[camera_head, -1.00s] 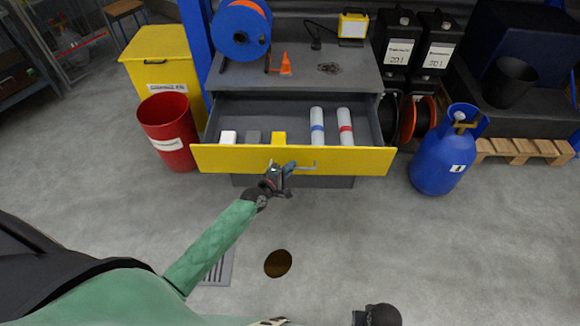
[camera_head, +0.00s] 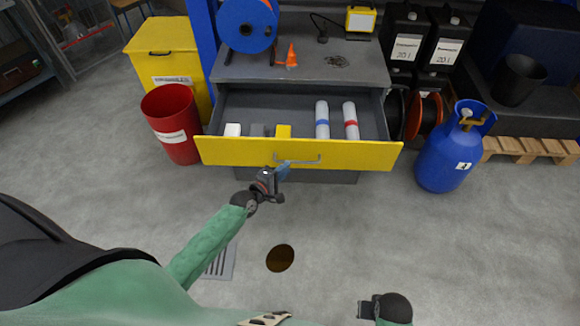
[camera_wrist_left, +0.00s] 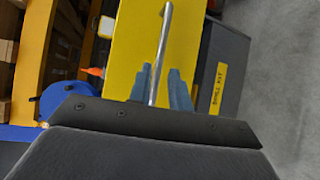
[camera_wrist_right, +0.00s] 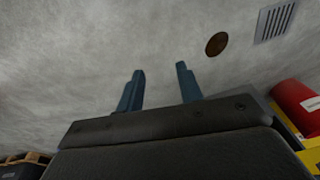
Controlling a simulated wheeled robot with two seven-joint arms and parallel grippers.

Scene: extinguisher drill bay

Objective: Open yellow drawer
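The yellow drawer (camera_head: 230,152) stands pulled out of the grey cabinet, its inside showing. Its metal handle (camera_head: 305,161) runs along the front; in the left wrist view the handle (camera_wrist_left: 162,50) is a bar running between the two blue fingers. My left gripper (camera_head: 283,171) is at the left end of the handle. Its fingers are apart, with space on both sides of the bar (camera_wrist_left: 158,80). My right gripper (camera_wrist_right: 160,72) is open and empty over bare floor; in the head view it is at the bottom edge (camera_head: 362,309).
The drawer holds small boxes (camera_head: 283,131) and two white cylinders (camera_head: 350,121). A red bin (camera_head: 172,126) stands left, a blue gas cylinder (camera_head: 445,155) right. A cable reel (camera_head: 247,27) and orange cone (camera_head: 291,57) are on top. The floor in front is clear, with a brown round spot (camera_head: 280,258).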

